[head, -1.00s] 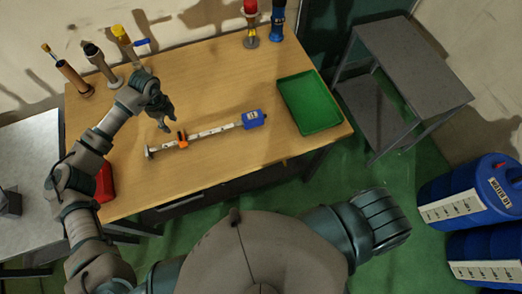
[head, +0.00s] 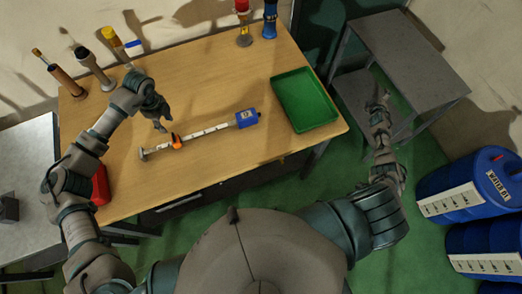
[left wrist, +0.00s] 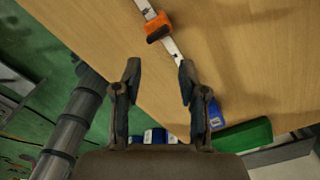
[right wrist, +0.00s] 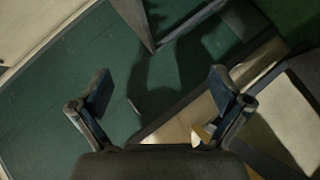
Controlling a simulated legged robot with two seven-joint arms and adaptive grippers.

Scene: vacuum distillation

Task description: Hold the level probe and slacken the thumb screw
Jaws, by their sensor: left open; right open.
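The level probe (head: 208,132) lies on the wooden table, a white marked rod with a blue box (head: 247,118) at its right end and a grey round foot (head: 143,154) at its left end. An orange slider (head: 176,141) sits on the rod; it also shows in the left wrist view (left wrist: 158,27). I cannot make out the thumb screw itself. My left gripper (head: 161,117) is open and empty above the table, just behind the orange slider; its fingers show in the left wrist view (left wrist: 157,75). My right gripper (head: 380,102) is open and empty, right of the table.
A green tray (head: 304,99) lies on the table's right side. Several upright tools stand along the back edge, and a red object (head: 100,185) is at the left edge. A grey shelf unit (head: 410,60) and blue drums (head: 470,190) are at the right.

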